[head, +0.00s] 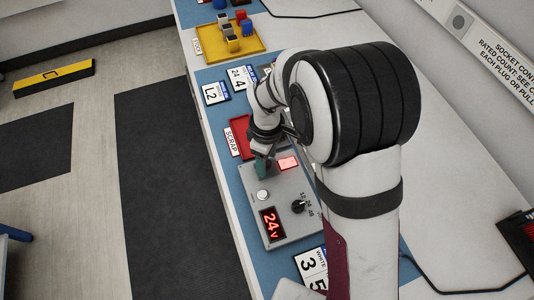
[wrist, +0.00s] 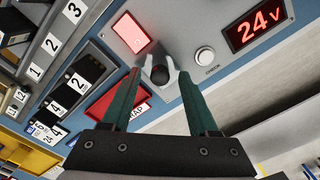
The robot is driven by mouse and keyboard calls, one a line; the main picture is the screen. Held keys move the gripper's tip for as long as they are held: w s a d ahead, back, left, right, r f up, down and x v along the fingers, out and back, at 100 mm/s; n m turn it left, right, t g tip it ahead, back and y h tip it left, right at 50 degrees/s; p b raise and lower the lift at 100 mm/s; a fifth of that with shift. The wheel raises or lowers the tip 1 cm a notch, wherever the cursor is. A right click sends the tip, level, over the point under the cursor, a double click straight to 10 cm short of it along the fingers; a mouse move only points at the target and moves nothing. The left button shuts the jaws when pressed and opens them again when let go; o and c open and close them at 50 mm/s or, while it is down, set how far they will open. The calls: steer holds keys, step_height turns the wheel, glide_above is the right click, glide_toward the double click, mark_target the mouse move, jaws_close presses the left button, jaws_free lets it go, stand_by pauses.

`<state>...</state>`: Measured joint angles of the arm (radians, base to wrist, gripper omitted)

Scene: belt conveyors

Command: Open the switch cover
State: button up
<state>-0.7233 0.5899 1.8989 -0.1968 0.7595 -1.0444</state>
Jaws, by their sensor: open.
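A grey control panel (head: 284,228) lies on the bench, with a red 24V display (head: 271,223) and a lit red square (head: 289,163). My gripper (head: 262,165) is over its far left corner. In the wrist view, my gripper (wrist: 159,76) is open, its two green fingers apart. A dark, rounded switch part (wrist: 160,74) shows between the fingertips, with light grey pieces on both sides of it. I cannot tell which part is the cover, or whether the fingers touch it. In the head view my gripper hides this spot.
A white check button (head: 263,196) and a black rotary knob (head: 298,206) are on the panel. A red scrap tray (head: 239,133) lies beyond it. A yellow tray (head: 215,50) with coloured blocks stands farther back.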

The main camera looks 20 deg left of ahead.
mark_target(268, 163)
step_height(268, 163, up, 16)
steer(key=shift+d+f, duration=0.1)
stand_by(0.4)
steer(key=s+d+r+m, duration=0.2)
steer(key=d+m, duration=0.5)
steer(key=d, duration=0.2)
steer(key=s+d+f+m+y, duration=0.1)
steer(key=s+d+f+m, duration=0.1)
steer(key=s+d+m, duration=1.1)
steer(key=s+m, duration=0.1)
steer(key=m, duration=0.2)
steer(key=shift+f+m+y, duration=0.15)
steer(key=shift+m+y, duration=0.15)
steer(key=shift+y, duration=0.1)
